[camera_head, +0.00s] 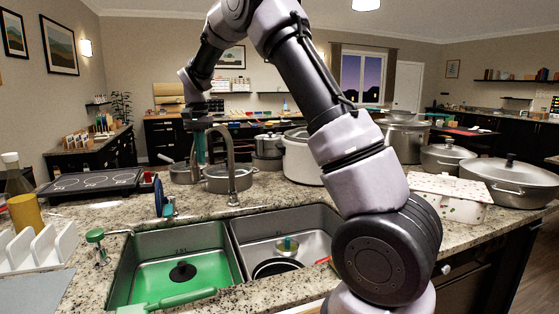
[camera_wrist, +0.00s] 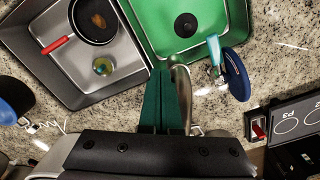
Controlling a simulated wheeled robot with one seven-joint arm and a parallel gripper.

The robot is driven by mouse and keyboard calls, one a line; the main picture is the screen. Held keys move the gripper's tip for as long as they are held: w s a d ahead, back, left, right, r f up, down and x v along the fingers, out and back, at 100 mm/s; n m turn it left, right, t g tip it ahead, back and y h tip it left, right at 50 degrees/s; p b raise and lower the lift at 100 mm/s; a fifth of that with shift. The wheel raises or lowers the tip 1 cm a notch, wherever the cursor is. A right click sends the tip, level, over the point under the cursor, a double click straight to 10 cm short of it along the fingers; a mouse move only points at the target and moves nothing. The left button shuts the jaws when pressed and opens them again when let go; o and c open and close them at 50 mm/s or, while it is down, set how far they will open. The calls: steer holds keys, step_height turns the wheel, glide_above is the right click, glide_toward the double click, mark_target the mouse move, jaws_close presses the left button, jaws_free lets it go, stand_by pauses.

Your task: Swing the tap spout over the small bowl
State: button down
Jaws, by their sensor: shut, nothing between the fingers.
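The grey metal tap (camera_head: 232,175) stands behind the sink with a high curved spout. In the wrist view the spout (camera_wrist: 180,85) reaches toward the divider between the basins. The small bowl (camera_head: 287,246), greenish-yellow, sits in the right steel basin; it also shows in the wrist view (camera_wrist: 103,67). My gripper (camera_head: 200,160), with teal fingers, is shut and empty close beside the spout. The fingers also show in the wrist view (camera_wrist: 158,100), just left of the spout. I cannot tell whether they touch it.
A dark pan (camera_wrist: 95,20) with a red handle lies in the steel basin. The green basin (camera_head: 205,255) has a dark drain plug and a green brush (camera_head: 178,300) at its front edge. A blue disc-shaped item (camera_head: 158,196) stands left of the tap. Pots stand behind it.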

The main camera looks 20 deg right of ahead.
step_height(320, 180, up, 8)
steer(key=s+d, duration=0.1)
steer(key=d, duration=0.1)
steer(key=shift+s+d, duration=0.25)
steer(key=shift+s, duration=0.15)
stand_by(0.7)
steer(key=s+d+r+t+y, duration=0.1)
steer(key=s+d+r, duration=0.35)
steer(key=s, duration=0.25)
steer(key=s+d+r+t+y, duration=0.1)
steer(key=s+d+r+t, duration=0.1)
steer(key=s+d+r, duration=0.35)
steer(key=s+d+f+n+t, duration=0.1)
steer(key=s+d+f+t, duration=0.1)
steer(key=s, duration=0.7)
steer(key=s+d+f+t, duration=0.2)
steer(key=s+d+f, duration=0.1)
steer(key=s, duration=0.6)
steer(key=shift+s+n, duration=0.2)
steer(key=shift+n, duration=0.2)
